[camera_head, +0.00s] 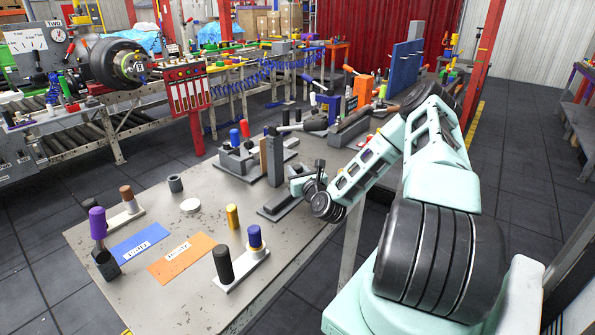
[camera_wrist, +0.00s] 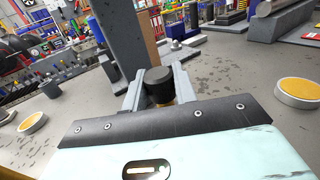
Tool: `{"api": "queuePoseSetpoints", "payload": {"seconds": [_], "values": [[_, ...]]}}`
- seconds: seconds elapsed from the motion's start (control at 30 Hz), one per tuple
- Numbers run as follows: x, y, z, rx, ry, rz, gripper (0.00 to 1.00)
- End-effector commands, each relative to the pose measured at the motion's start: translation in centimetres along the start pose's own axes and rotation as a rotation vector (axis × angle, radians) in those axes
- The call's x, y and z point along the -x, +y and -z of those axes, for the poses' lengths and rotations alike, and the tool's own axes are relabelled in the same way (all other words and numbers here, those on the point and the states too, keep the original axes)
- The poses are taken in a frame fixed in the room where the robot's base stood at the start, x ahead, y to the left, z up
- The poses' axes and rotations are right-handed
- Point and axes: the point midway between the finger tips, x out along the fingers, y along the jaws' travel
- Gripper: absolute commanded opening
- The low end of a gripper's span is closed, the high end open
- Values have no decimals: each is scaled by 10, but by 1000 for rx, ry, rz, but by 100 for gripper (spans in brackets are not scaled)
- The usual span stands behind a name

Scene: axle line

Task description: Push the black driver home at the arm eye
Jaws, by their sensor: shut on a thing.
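A black cylinder, which looks like the black driver (camera_wrist: 158,84), stands between the two grey fingers of my gripper (camera_wrist: 157,93) in the wrist view. A tan part shows just below its black head; its lower end is hidden. In the head view my gripper (camera_head: 312,180) is low over the table, just right of a grey upright post on a flat base (camera_head: 280,208). A small black top (camera_head: 320,164) shows at the gripper there. The post (camera_wrist: 120,38) rises just beyond the fingers in the wrist view. I cannot make out the arm eye or whether the driver touches it.
Another black cylinder (camera_head: 223,264) stands on a white plate at the front. Grey fixtures (camera_head: 240,160) stand behind the post.

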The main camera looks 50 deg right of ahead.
Motion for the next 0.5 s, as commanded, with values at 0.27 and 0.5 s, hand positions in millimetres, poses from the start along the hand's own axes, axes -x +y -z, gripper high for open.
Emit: {"api": "queuePoseSetpoints", "payload": {"seconds": [0.27,0.5], "values": [[0,0,9,0,-1,0,4],[0,0,16,0,-1,0,4]]}}
